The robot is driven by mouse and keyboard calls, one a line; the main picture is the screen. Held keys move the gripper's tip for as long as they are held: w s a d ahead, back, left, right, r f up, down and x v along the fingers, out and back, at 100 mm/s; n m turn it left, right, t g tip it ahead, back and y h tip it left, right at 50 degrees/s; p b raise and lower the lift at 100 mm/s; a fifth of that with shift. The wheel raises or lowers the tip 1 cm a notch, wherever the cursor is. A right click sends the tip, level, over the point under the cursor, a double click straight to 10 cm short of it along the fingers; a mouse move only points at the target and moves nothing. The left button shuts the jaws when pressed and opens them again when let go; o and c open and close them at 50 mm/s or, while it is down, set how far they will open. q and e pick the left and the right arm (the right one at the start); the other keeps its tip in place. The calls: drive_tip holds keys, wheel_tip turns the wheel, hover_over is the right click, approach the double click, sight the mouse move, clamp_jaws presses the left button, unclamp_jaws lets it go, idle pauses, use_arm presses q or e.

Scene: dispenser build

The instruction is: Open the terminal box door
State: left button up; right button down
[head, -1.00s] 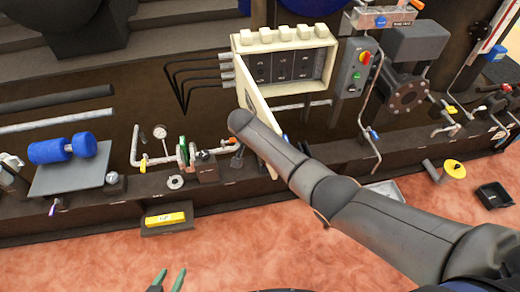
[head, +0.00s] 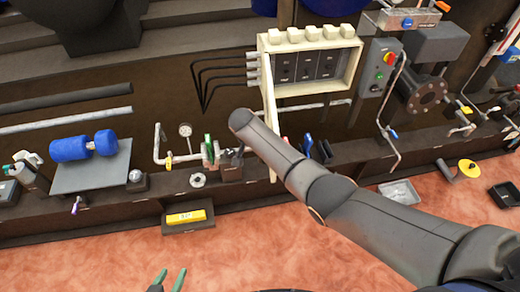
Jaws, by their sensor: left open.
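The terminal box (head: 356,72) is a cream housing with dark terminal panels inside, at upper centre in the head view. Its cream door (head: 268,98) stands swung out from the box's left side, seen nearly edge-on, and the interior is exposed. My right arm reaches in from the lower right and its rounded dark end overlaps the door's middle; its gripper is not visible, and I cannot tell whether the arm touches the door. My left gripper (head: 168,280) shows only green fingertips at the bottom edge, apart and empty, far from the box.
A switch box with red and green buttons (head: 379,72) adjoins the terminal box on the right. Pipes and a gauge (head: 185,131) stand left of the door. A yellow-labelled block (head: 187,217) and a black tray (head: 505,193) lie low. The reddish floor in front is largely clear.

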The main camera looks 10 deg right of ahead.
use_arm(q)
drive_tip(key=shift+a, duration=0.3)
use_arm(e)
drive_tip(key=shift+w+a, duration=0.1)
drive_tip(key=shift+a, duration=0.25)
use_arm(q)
drive_tip(key=shift+w, duration=0.1)
use_arm(e)
drive_tip(key=c, duration=0.9)
unclamp_jaws()
use_arm(q)
drive_tip(key=shift+r, duration=0.15)
use_arm(e)
drive_tip(key=shift+r, duration=0.1)
